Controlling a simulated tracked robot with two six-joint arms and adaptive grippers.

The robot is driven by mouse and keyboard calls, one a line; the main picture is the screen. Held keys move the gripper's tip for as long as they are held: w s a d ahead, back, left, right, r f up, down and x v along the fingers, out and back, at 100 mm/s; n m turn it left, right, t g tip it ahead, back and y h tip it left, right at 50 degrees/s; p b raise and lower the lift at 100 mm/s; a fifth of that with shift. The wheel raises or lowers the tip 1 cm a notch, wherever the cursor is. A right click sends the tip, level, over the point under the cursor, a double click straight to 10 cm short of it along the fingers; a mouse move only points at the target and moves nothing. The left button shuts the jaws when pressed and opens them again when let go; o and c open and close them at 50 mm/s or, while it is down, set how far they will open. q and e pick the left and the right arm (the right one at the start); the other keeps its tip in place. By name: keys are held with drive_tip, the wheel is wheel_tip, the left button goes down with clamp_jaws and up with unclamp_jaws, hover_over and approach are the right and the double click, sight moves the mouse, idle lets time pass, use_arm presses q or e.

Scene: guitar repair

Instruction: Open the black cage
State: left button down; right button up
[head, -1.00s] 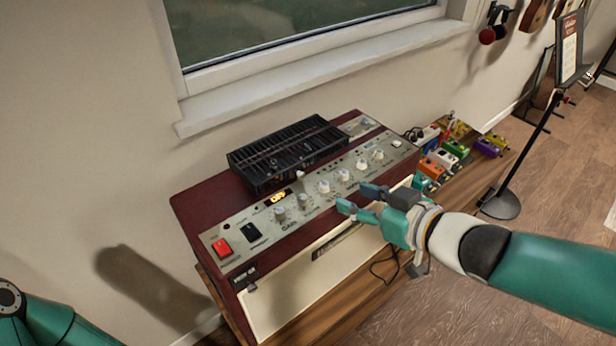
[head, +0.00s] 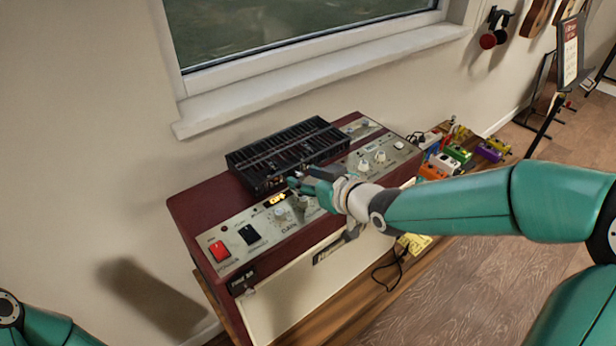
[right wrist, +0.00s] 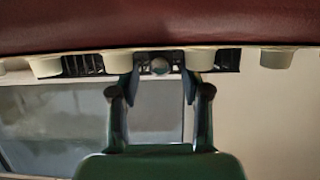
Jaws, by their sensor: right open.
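The black cage (head: 262,160) is a slatted box lying on top of the dark red amplifier (head: 205,200), against the wall side; its top looks closed. My right gripper (head: 297,184) is at the cage's front edge, over the amplifier's control panel. In the right wrist view my right gripper (right wrist: 161,88) is open, with a small round grey knob (right wrist: 160,66) on the cage's front between its fingers. Dark parts of the cage (right wrist: 225,62) show on both sides, partly hidden by pale knobs. I cannot tell whether the fingers touch the knob. My left gripper is out of view.
Colourful pedals (head: 458,153) stand to the right on the wooden bench (head: 340,318). The window sill (head: 320,78) is behind the cage.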

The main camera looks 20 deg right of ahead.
drive_tip(key=shift+w, duration=0.15)
clamp_jaws()
idle(0.4)
